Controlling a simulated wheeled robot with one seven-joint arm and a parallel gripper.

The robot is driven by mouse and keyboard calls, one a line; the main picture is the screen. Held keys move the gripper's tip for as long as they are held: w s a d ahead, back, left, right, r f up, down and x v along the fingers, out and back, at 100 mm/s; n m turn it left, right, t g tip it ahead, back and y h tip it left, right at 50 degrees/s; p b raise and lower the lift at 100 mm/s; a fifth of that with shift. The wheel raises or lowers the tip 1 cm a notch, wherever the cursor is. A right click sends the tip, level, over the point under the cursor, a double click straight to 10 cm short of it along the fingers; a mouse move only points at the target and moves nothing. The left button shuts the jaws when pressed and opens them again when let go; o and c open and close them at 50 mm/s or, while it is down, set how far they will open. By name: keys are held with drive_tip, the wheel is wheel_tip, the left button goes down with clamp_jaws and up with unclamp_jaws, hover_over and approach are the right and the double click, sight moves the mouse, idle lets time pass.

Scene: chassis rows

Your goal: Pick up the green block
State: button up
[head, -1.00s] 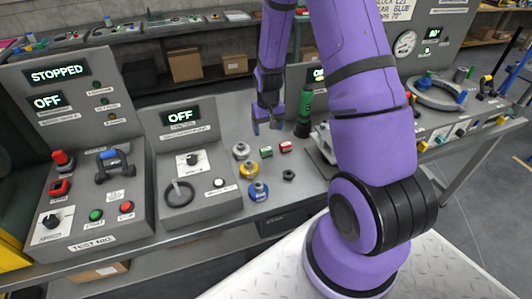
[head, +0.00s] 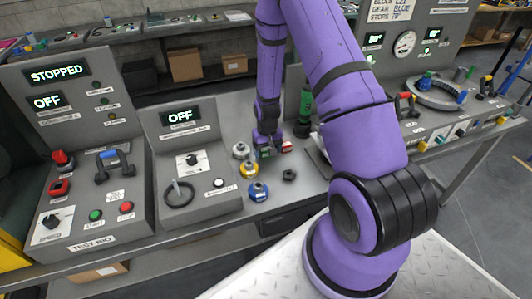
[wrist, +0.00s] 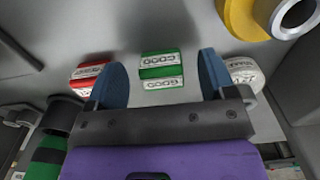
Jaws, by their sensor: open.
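The green block (wrist: 161,70) has a white label band and lies on the grey bench top. In the wrist view it sits between the two blue fingertips of my gripper (wrist: 163,76), with a gap on each side. In the head view the green block (head: 265,152) is partly hidden by my gripper (head: 268,137), which reaches down over it from above. The jaws are open, and nothing is held.
A red block (head: 285,147) lies close on one side. A green bottle-like cylinder (head: 304,112) stands behind.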

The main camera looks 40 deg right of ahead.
drive_tip(key=shift+f, duration=0.45)
drive_tip(key=c, duration=1)
drive_tip(key=shift+r, duration=0.1)
